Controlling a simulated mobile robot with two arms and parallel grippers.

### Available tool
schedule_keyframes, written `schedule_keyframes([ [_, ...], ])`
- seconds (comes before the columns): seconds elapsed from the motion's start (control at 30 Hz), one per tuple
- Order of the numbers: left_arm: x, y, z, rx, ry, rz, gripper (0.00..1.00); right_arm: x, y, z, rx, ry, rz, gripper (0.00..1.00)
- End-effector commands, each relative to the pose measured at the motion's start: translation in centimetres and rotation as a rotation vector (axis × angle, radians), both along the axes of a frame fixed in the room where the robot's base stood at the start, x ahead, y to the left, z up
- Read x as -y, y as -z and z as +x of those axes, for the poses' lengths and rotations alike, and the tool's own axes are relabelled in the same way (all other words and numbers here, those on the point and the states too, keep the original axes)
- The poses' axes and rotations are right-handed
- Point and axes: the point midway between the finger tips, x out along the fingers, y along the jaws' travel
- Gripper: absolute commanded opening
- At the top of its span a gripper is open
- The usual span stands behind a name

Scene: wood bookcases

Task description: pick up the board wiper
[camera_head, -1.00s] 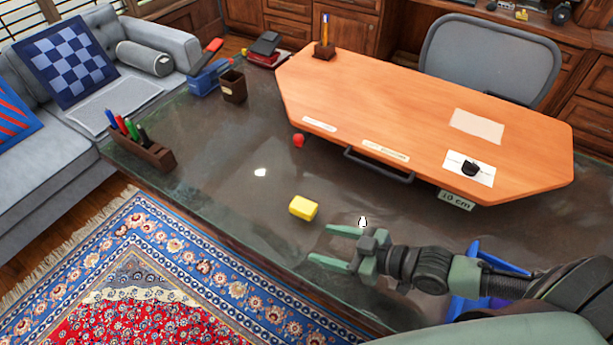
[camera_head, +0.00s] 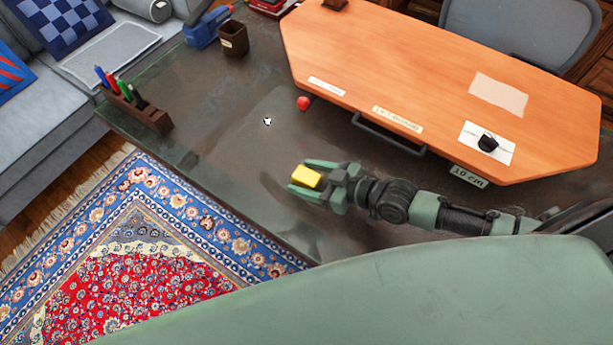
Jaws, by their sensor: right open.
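The yellow block (camera_head: 307,177), which I take to be the board wiper, lies on the dark glossy tabletop (camera_head: 215,165) near its front edge. My right gripper (camera_head: 299,176) reaches in from the right with its fingers pointing left. It is open, with one green finger on the far side of the block and one on the near side. The block sits between the fingers near their tips. I cannot tell whether either finger touches it. My left gripper is not in view.
An orange raised board (camera_head: 430,75) with a dark handle (camera_head: 388,137) stands behind my right arm. A small red object (camera_head: 303,103) lies before it. A pen holder (camera_head: 140,108) and a brown cup (camera_head: 233,39) stand left.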

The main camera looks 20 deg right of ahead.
Motion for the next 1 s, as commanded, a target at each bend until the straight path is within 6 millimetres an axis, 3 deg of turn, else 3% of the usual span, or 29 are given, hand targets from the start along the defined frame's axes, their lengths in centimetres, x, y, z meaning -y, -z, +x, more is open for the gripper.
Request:
schedule_keyframes([
  [0.1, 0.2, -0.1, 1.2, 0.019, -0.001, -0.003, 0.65, -0.1, 0.1, 0.1, -0.001, 0.0, -0.001, 0.64],
  [0.23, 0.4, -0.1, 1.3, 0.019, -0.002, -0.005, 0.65, -0.1, 0.1, 0.1, -0.001, 0.0, -0.001, 0.61],
  [0.4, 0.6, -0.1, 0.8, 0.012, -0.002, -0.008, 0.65, -0.1, 0.1, 0.1, -0.001, 0.0, -0.001, 0.14],
  [0.47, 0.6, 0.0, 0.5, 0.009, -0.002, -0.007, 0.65, -0.1, 0.1, 0.1, -0.001, 0.0, -0.001, 0.0],
  [0.77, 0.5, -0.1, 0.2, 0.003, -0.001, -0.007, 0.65, -0.1, -0.2, 0.1, 0.001, 0.0, 0.001, 0.0],
  [1.0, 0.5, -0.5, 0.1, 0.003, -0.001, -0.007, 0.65, -0.1, -2.9, 0.1, 0.003, -0.001, 0.002, 0.0],
])
